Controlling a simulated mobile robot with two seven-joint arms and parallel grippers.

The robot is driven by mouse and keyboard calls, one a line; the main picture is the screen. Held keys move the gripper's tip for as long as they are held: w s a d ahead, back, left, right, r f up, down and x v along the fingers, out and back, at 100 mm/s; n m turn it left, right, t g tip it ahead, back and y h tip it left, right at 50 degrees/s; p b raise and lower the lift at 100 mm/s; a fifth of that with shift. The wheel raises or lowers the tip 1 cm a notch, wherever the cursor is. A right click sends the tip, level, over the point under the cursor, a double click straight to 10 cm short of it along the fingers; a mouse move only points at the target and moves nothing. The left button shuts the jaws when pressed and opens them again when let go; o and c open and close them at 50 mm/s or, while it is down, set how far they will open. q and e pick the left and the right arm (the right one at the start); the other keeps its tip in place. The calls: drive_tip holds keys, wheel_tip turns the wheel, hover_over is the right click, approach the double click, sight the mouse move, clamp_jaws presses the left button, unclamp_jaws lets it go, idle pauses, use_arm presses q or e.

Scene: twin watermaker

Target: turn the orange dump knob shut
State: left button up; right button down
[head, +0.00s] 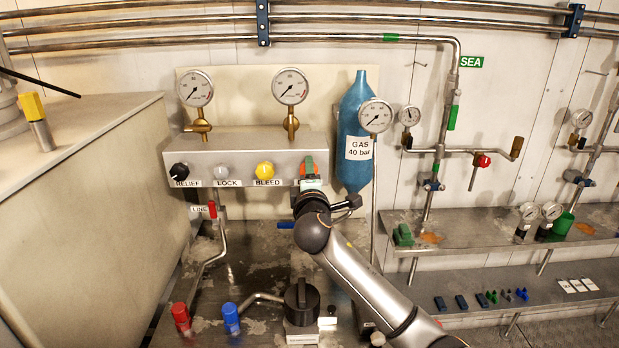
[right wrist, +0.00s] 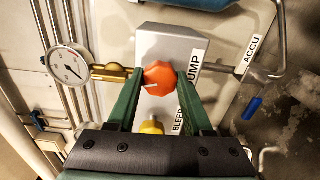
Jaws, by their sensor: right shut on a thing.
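The orange dump knob (head: 309,168) sits at the right end of the grey valve block (head: 255,148), partly hidden by my right gripper (head: 309,180). In the right wrist view the knob (right wrist: 159,78) shows a white pointer line and lies between the green fingers of the right gripper (right wrist: 157,82). The fingers are shut on its two sides. The "DUMP" label (right wrist: 191,72) is beside it in the wrist view; in the head view the gripper covers most of it. My left gripper is not in view.
Yellow bleed (head: 265,170), lock (head: 222,171) and black relief (head: 180,170) knobs line the block to the left. Gauges (head: 290,86) stand above. A blue gas bottle (head: 356,115) hangs close on the right. A blue-handled valve (right wrist: 252,108) shows in the wrist view.

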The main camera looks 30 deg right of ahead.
drive_tip(key=shift+f+m+b, duration=0.1)
drive_tip(key=shift+m+b, duration=0.35)
drive_tip(key=shift+m, duration=1.25)
drive_tip(key=shift+c, duration=1.5)
unclamp_jaws()
drive_tip(key=shift+s, duration=0.1)
drive_tip(key=b+v, duration=0.1)
drive_tip(key=v, duration=1.1)
drive_tip(key=shift+s, duration=0.2)
drive_tip(key=shift+a, duration=0.1)
